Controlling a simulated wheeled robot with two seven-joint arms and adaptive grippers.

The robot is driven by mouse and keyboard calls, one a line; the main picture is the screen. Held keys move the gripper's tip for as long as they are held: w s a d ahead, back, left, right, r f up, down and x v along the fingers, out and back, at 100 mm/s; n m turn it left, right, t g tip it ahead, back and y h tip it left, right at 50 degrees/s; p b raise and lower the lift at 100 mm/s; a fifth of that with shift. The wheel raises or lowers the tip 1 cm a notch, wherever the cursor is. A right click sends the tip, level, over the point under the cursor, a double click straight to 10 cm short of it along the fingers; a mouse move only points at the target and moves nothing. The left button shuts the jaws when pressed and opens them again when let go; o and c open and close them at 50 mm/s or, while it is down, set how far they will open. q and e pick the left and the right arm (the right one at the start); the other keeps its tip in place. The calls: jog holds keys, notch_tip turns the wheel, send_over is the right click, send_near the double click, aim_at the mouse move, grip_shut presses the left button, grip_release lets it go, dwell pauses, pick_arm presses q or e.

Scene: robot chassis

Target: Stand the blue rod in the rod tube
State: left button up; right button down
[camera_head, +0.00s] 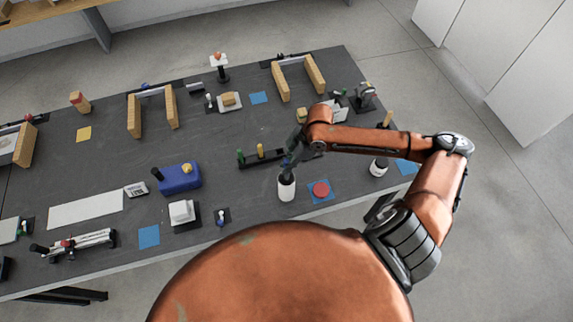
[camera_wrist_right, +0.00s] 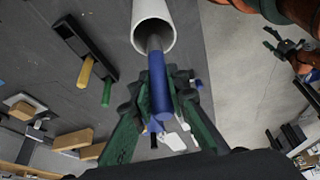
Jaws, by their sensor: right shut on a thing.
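The white rod tube (camera_head: 286,189) stands upright near the front edge of the table. Its open mouth shows in the right wrist view (camera_wrist_right: 142,14). My right gripper (camera_head: 289,162) is just above the tube, and in the wrist view its green fingers (camera_wrist_right: 160,88) are shut on the blue rod (camera_wrist_right: 161,100). The rod's grey end overlaps the tube's mouth in that view; I cannot tell whether it is inside or just above. In the head view the rod is mostly hidden by the gripper. At the wrist view's upper right, what looks like my left gripper (camera_wrist_right: 282,44) shows small and dark.
A black rack (camera_head: 272,157) with green and yellow rods stands behind the tube. A red round button on a blue square (camera_head: 321,190) lies right of it. A blue box (camera_head: 180,178) is to the left. Wooden blocks stand farther back. Bare table lies between the box and rack.

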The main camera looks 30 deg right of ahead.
aim_at(285, 161)
jog(key=shift+f+b, duration=0.6)
jog(key=shift+f, duration=1.5)
jog(key=c, duration=1.8)
grip_release()
notch_tip(285, 161, up, 9)
jog(key=p, duration=0.9)
jog(key=shift+p, duration=0.4)
